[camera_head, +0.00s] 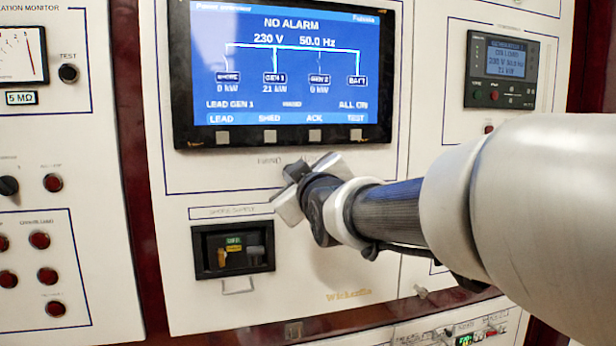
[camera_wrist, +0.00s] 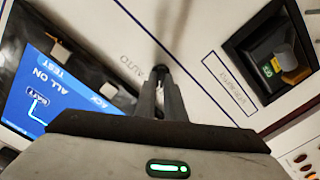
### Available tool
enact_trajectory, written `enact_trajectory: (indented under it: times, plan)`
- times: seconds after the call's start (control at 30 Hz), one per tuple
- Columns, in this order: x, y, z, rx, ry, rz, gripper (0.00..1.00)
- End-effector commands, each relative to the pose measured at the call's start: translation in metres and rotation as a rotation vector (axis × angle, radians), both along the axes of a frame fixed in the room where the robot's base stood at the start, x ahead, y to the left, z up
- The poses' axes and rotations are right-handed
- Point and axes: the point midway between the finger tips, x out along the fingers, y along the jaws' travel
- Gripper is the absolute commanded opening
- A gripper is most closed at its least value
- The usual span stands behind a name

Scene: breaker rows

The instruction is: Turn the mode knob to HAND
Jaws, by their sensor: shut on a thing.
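The mode knob (camera_wrist: 160,70) is a small dark piece on the white panel, mostly hidden between my fingertips in the wrist view. The AUTO label is readable beside it there; which way its pointer faces cannot be told. In the head view my gripper (camera_head: 288,192) reaches in from the right and covers the knob, just below the big display. Its two fingers, also in the wrist view (camera_wrist: 160,92), are shut on the knob at the panel face.
The blue display (camera_head: 285,75) reads NO ALARM, with a row of grey buttons under it. A recessed dark breaker (camera_head: 233,250) with a wire loop below sits at lower left of my gripper. A small controller (camera_head: 500,70) is at upper right; red lamps (camera_head: 40,240) are at left.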

Motion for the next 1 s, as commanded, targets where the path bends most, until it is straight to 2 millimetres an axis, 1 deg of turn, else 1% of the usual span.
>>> enact_trajectory:
  times: [0.13, 0.17, 0.23, 0.27, 0.53, 0.63, 0.77, 0.87, 1.0]
  plan:
    - [0.0, 0.0, 0.002, -0.002, -0.006, 0.0, 0.0]
    - [0.0, 0.0, 0.002, -0.002, -0.006, 0.0, 0.14]
    - [0.0, 0.0, 0.002, -0.001, -0.004, 0.0, 0.26]
    - [0.0, 0.0, 0.002, -0.001, -0.004, 0.0, 0.28]
    - [0.0, 0.0, 0.001, -0.001, -0.002, 0.0, 0.28]
    - [-0.006, -0.001, 0.001, -0.001, -0.003, 0.0, 0.28]
    - [-0.024, -0.006, 0.002, -0.002, -0.004, 0.0, 0.28]
    - [-0.045, -0.012, 0.003, -0.003, -0.005, 0.001, 0.28]
    - [-0.08, -0.022, 0.003, -0.001, -0.006, 0.001, 0.28]
